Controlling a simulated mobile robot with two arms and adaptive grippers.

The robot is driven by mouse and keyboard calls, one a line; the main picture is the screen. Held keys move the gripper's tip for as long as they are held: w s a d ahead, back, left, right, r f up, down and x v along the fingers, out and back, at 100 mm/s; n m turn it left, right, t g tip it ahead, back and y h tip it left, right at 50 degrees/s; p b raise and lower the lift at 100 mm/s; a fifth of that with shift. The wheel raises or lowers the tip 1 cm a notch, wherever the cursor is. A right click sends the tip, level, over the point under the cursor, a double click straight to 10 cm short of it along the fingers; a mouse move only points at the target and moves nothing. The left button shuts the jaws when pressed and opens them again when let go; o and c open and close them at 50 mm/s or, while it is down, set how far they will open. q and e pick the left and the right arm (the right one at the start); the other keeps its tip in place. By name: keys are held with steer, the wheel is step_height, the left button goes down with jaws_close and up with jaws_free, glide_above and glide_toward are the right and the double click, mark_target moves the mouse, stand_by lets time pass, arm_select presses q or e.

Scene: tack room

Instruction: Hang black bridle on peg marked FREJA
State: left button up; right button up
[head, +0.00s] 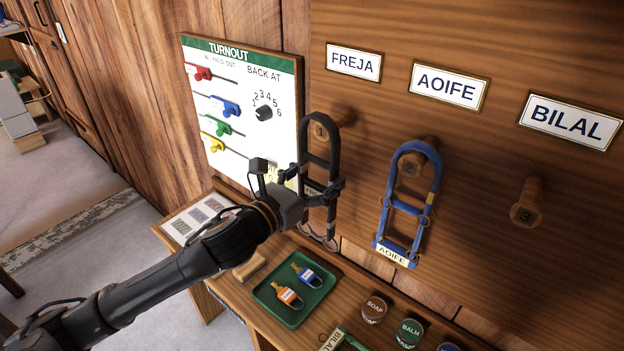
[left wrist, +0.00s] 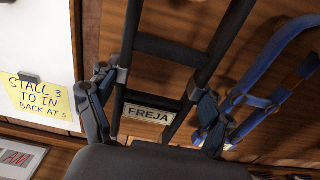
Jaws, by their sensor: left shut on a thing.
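The black bridle (head: 333,155) hangs upright in my left gripper (head: 325,191), which is shut on its middle. In the left wrist view the fingers of my left gripper (left wrist: 157,105) press the two side straps of the bridle (left wrist: 168,48), with its FREJA tag (left wrist: 148,114) between them. The bridle's top loop frames the tip of the peg numbered 1 (head: 321,131), below the FREJA sign (head: 354,62). I cannot tell whether the loop is around the peg or just in front of it. My right gripper is out of view.
A blue bridle (head: 381,215) tagged AOIFE hangs on the middle peg (head: 412,166), close on the right. The peg numbered 3 (head: 527,212) under BILAL is bare. Below, a bench holds a green tray (head: 291,316) and tins (head: 374,309). The turnout board (head: 238,58) stands left.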

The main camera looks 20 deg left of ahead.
arm_select(q)
steer(key=shift+f+x, duration=0.15)
steer(key=shift+x, duration=1)
steer(key=shift+f+x, duration=0.15)
steer(key=shift+x, duration=1)
steer(key=o, duration=1.8)
steer(key=shift+s, duration=0.1)
steer(key=shift+f, duration=0.1)
steer(key=shift+f, duration=0.15)
steer(key=v, duration=1.2)
